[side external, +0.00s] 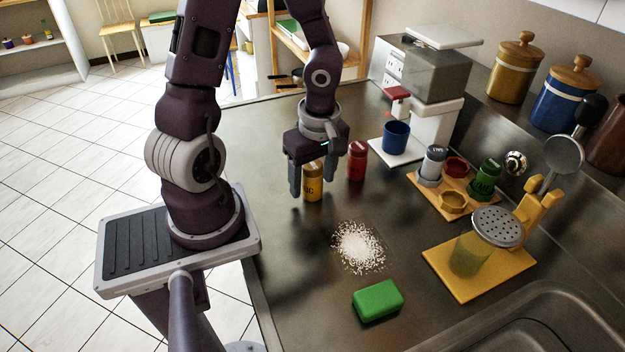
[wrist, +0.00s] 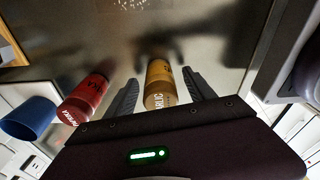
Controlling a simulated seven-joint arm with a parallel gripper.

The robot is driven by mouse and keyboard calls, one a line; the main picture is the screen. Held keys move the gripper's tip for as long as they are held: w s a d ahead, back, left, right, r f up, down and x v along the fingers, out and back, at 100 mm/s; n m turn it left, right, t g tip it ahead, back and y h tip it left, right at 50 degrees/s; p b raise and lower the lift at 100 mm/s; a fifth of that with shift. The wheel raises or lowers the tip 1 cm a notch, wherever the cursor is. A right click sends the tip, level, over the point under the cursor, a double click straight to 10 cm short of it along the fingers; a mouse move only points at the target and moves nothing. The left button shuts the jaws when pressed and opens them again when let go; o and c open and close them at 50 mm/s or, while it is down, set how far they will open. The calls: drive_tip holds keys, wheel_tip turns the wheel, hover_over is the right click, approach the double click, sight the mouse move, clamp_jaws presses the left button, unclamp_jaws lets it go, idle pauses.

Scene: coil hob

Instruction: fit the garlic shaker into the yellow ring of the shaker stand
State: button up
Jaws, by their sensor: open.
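The garlic shaker (side external: 313,186), a yellow cylinder with dark lettering, stands upright on the steel worktop. My gripper (side external: 315,181) points down over it, open, with one finger on each side. In the wrist view the garlic shaker (wrist: 159,84) lies between the two fingers of my gripper (wrist: 160,82), with a gap visible at the sides. The shaker stand (side external: 425,192) is a wooden board to the right. Its yellow ring (side external: 453,202) is empty at the front. A red ring (side external: 456,166) is also empty. A grey-white shaker (side external: 433,163) and a green shaker (side external: 487,178) stand in the stand.
A red shaker (side external: 357,161) stands close to the right of my gripper; it also shows in the wrist view (wrist: 86,98). A blue cup (side external: 396,136) sits behind on a white base. White grains (side external: 358,247), a green block (side external: 377,300) and a yellow board (side external: 452,277) lie in front.

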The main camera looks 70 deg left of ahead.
clamp_jaws()
idle(0.3)
